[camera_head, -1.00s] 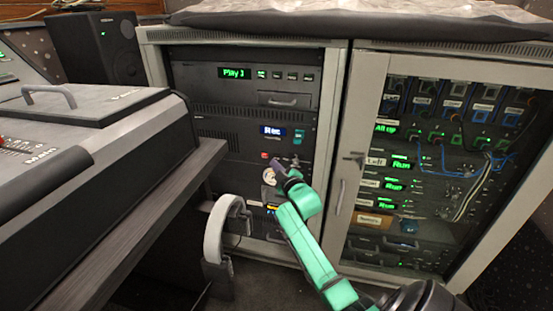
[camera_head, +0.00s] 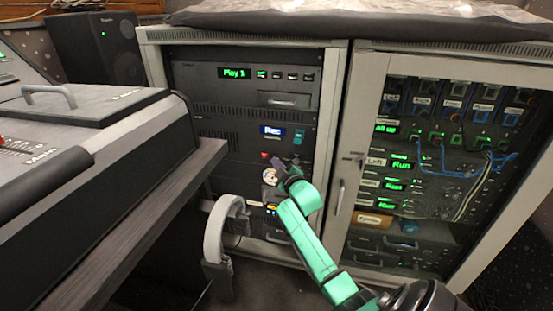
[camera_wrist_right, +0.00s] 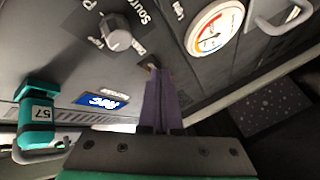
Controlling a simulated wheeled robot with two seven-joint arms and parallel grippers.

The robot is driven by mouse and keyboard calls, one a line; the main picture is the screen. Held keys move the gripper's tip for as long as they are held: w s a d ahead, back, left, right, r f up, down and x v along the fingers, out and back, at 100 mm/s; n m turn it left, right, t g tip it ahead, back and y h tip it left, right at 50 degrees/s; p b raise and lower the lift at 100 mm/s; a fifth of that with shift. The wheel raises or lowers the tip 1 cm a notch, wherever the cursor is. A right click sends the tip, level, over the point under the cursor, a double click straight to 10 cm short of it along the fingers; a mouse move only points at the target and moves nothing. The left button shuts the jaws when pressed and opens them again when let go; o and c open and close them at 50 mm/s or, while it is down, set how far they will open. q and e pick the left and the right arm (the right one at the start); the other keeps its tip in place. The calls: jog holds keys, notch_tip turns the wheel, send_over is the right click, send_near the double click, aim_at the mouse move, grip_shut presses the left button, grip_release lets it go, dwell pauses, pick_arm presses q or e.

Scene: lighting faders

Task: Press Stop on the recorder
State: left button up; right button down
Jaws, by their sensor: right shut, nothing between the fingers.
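The recorder (camera_head: 247,145) is a dark panel in the left rack with a lit blue display (camera_head: 272,130) reading "Rec"; the display also shows in the right wrist view (camera_wrist_right: 102,101). A small red button (camera_head: 264,155) sits below the display. My right gripper (camera_head: 279,165) is shut and empty in front of the panel below the display. In the right wrist view its fingertips (camera_wrist_right: 153,74) are at or very near a small dark button (camera_wrist_right: 149,61); contact cannot be told. No Stop label is readable. My left gripper is not in view.
A grey knob (camera_wrist_right: 117,36) marked "Source" and a round gauge (camera_wrist_right: 213,28) flank the fingertips. A teal part tagged 57 (camera_wrist_right: 38,112) juts out near the display. A curved grey handle or armrest (camera_head: 214,232) stands before the rack. A console desk (camera_head: 150,185) is at left.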

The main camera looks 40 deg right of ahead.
dwell(0.5)
jog(key=shift+a+r+p, duration=0.1)
jog(key=shift+p, duration=0.2)
jog(key=shift+s+a+p, duration=0.3)
jog(key=shift+s+a, duration=0.1)
jog(key=shift+a, duration=0.1)
jog(key=shift+s+a+p, duration=0.7)
jog(key=shift+a+p, duration=0.05)
jog(key=shift+a, duration=0.25)
jog(key=shift+s+a+p, duration=0.7)
jog(key=shift+a+p, duration=0.05)
jog(key=shift+a, duration=0.2)
